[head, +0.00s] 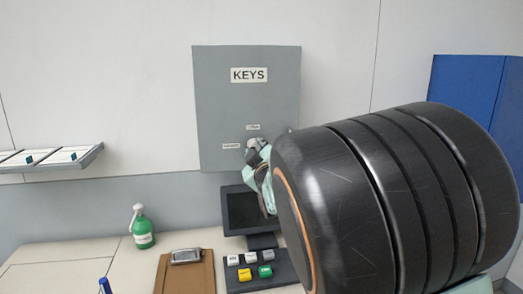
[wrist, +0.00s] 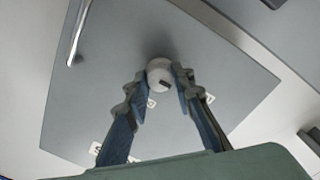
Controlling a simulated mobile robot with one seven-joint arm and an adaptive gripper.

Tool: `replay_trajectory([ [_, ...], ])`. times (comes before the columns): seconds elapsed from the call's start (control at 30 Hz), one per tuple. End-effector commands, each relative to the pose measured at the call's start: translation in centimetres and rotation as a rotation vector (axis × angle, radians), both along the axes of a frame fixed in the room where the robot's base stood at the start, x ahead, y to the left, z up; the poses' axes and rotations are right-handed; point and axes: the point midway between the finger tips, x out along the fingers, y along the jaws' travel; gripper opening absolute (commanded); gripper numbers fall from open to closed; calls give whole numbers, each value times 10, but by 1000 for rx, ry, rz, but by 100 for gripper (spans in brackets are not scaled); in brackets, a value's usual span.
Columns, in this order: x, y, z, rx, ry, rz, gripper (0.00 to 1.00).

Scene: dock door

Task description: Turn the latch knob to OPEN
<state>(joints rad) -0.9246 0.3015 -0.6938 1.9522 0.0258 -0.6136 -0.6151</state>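The latch knob (wrist: 160,72) is round and pale with a dark mark on its lower right edge in the wrist view. It is on the front of the grey cabinet marked KEYS (head: 215,105). My gripper (wrist: 161,74) has one finger on each side of the knob, with both tips appearing to touch it. In the head view my gripper (head: 255,153) is at the cabinet's lower right, and my arm hides part of that corner. One small label (head: 253,127) is above the knob and another (head: 231,146) to its left; both are too small to read surely.
A dark screen (head: 243,208) stands under the cabinet, with a button panel (head: 240,285) before it. A clipboard (head: 195,275) and a green spray bottle (head: 143,230) are on the counter. A shelf (head: 50,157) is at left. A metal handle (wrist: 75,40) shows in the wrist view.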

Motion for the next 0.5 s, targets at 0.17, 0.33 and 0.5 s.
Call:
replay_trajectory([
  [0.17,0,0,0,0,0,0,0],
  [0.33,0,0,-1,9,2,0,0],
  [0.5,0,-1,-3,54,15,-1,0],
])
